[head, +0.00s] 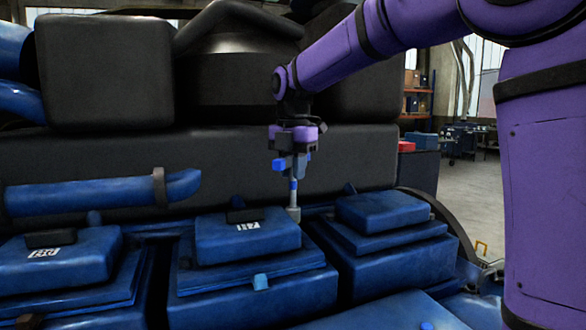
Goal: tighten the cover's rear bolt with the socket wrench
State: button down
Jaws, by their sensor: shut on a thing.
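My gripper (290,163) hangs at the end of the purple arm, shut on the blue handle of the socket wrench (293,190). The wrench points straight down, its grey socket end (294,213) just behind the right rear corner of the middle blue cover (247,236). The cover carries a white printed mark and a dark block on its top. A light blue bolt head (261,281) shows at the cover's front edge. The rear bolt is not visible; I cannot tell whether the socket sits on it.
Similar blue covers stand to the left (60,258) and right (383,211). A blue pipe (100,192) runs along the left, and a large black housing (90,150) rises behind the covers. A workshop floor with shelves lies at the back right.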

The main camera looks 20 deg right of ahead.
jog(key=m, duration=0.4)
jog(key=shift+m, duration=0.3)
jog(key=m, duration=1)
jog(key=shift+f, duration=0.1)
jog(key=m, duration=0.6)
jog(key=shift+m, duration=0.4)
jog(key=m, duration=0.7)
jog(key=shift+f+m, duration=0.1)
jog(key=shift+m, duration=0.2)
